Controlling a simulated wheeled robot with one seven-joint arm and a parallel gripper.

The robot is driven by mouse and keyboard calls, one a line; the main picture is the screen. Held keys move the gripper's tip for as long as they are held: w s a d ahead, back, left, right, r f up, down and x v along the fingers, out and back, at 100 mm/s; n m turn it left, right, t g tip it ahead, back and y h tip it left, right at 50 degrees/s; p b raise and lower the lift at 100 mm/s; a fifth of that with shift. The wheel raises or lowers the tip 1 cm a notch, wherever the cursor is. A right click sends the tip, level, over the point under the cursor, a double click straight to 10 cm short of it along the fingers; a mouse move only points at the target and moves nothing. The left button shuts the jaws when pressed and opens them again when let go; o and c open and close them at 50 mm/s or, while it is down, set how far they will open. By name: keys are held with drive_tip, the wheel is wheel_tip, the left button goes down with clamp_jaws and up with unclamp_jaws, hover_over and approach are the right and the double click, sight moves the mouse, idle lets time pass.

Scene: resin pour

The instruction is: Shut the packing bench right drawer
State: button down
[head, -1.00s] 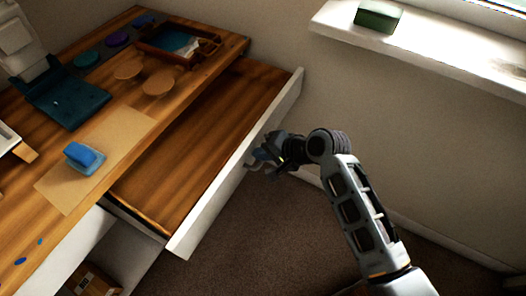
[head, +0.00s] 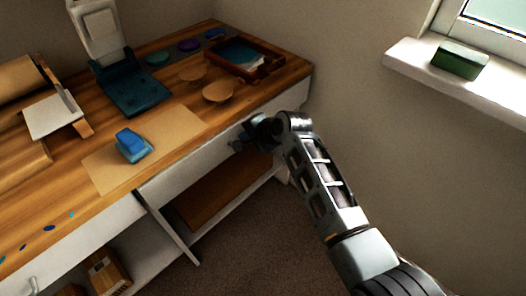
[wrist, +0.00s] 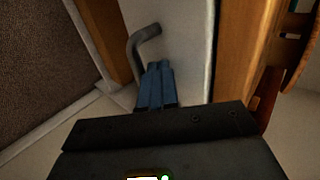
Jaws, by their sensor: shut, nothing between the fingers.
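The right drawer's white front (head: 185,168) is in line under the top of the packing bench (head: 175,97), with no open drawer interior showing in the head view. In the wrist view the white front (wrist: 187,45) runs beside the wooden bench edge, with a grey bent handle (wrist: 144,40) on it. My gripper (head: 241,143) is at the drawer front, below the bench edge. Its blue fingers (wrist: 157,85) are shut and empty, close beside the handle; whether they touch the front I cannot tell.
On the bench are a blue stapler-like object (head: 133,146) on a tan sheet, a dark teal press base (head: 134,95), round coasters and a wooden tray (head: 262,70). A lower shelf (head: 222,188) is below. The carpet (head: 255,240) is clear.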

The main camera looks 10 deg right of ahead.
drive_tip(key=shift+w+a+r, duration=0.2)
drive_tip(key=shift+w+a, duration=0.4)
drive_tip(key=shift+w, duration=0.15)
